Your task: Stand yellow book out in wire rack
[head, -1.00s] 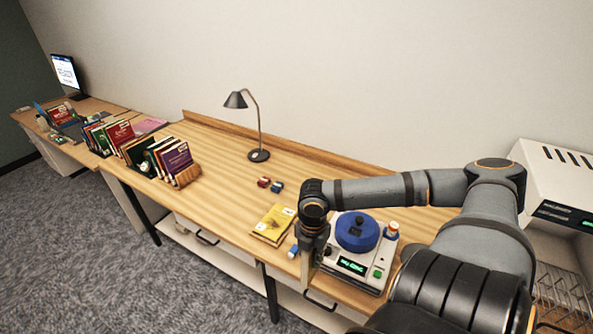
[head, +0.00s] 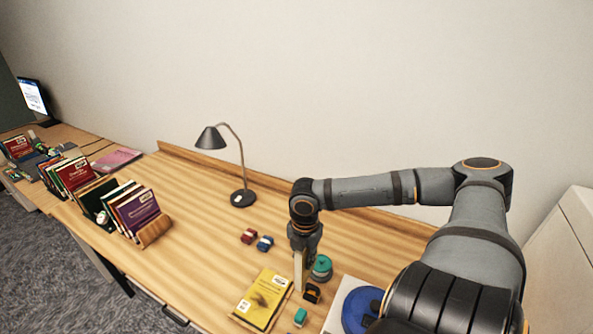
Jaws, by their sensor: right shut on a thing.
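A yellow book (head: 262,300) lies flat on the wooden desk (head: 205,245), its cover up with a white label at one corner. My right gripper (head: 300,262) is just right of the lying book and points down. It is shut on a thin, pale, upright thing (head: 299,275) seen edge-on, apart from the flat book as far as I can see. I cannot tell whether that thing is a book. No rack is clearly of wire; a wood-ended holder with upright books (head: 157,231) stands at the left. My left gripper is not in view.
A black lamp (head: 242,198), a red block (head: 249,237) and a blue block (head: 265,243) stand behind the book. A teal round thing (head: 321,268), a black item (head: 312,293) and a teal block (head: 300,317) lie near my gripper. The blue-topped device (head: 361,310) is partly hidden.

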